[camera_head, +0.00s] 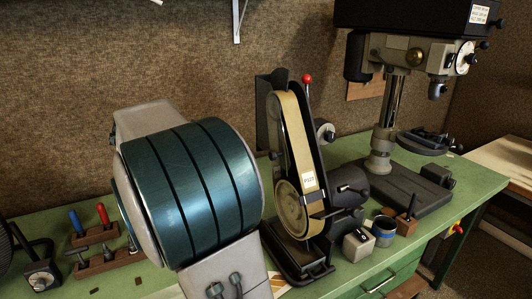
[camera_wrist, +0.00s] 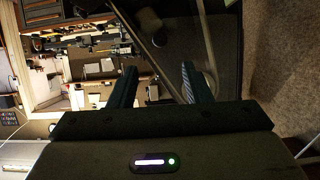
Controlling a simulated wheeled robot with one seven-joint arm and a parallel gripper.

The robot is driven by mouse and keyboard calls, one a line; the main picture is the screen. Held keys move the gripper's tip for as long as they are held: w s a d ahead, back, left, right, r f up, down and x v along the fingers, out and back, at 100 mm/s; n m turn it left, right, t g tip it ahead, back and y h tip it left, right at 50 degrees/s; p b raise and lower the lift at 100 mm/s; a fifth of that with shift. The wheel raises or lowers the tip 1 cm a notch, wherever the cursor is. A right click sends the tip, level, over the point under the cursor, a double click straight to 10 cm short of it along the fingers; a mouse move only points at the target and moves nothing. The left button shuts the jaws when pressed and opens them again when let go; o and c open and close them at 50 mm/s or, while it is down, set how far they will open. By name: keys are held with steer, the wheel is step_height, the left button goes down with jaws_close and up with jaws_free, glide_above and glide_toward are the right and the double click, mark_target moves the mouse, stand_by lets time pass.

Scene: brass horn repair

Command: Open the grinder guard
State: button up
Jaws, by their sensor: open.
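A belt grinder (camera_head: 296,160) stands on the green bench in the middle of the head view, with an upright tan belt and a red knob on top. I cannot tell which part is the grinder guard, or whether it is open or closed. My gripper (camera_wrist: 158,70) shows only in the wrist view. Its two dark fingers are apart with nothing held between them. It points toward another part of the room, and no grinder can be made out there. My arm's large teal link covers the left-middle of the bench in the head view.
A drill press (camera_head: 390,130) stands at the right on the green bench (camera_head: 440,210). A blue-banded mug (camera_head: 384,230) and small blocks stand near the front edge. Wooden racks (camera_head: 95,235) with red- and blue-handled tools are at the left. A dark round part (camera_head: 6,250) is cut off at the left edge.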

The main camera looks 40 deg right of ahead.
mark_target(270, 154)
steer(key=p+x, duration=0.2)
steer(key=x, duration=0.9)
steer(key=shift+f, duration=0.1)
jaws_close()
